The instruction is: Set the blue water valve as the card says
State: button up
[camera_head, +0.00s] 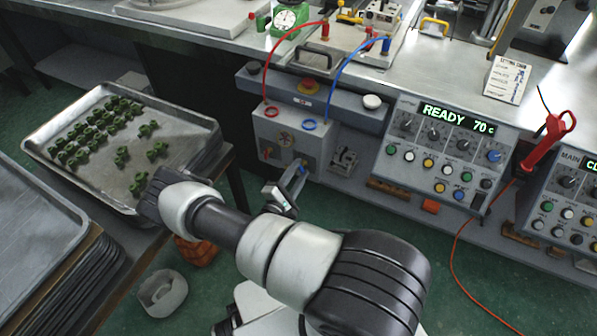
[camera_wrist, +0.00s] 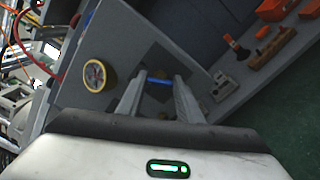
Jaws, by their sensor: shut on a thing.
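The blue water valve (camera_wrist: 159,83) shows in the wrist view as a short blue bar between the fingertips of my gripper (camera_wrist: 160,80). The fingers are shut on it from both sides. In the head view my gripper (camera_head: 298,171) reaches the lower front of the grey water box, where a little blue of the valve (camera_head: 303,163) shows. The valve's exact angle is hard to tell. The setting card (camera_head: 507,78) stands on the bench at the upper right; its print is too small to read.
A yellow-rimmed gauge (camera_wrist: 95,75) sits beside the valve. Red (camera_head: 265,75) and blue hoses (camera_head: 335,85) run down to the box. A control panel (camera_head: 445,150) reads READY 70 C. A tray of green pieces (camera_head: 180,120) lies at left, a bin (camera_head: 162,293) on the floor.

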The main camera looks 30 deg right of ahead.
jog(key=o, duration=1.1)
jog(key=p+v, duration=0.1)
jog(key=v, duration=1.6)
jog(key=shift+s+a+p, duration=0.15)
jog(key=shift+a+p, duration=0.1)
jog(key=shift+p, duration=0.05)
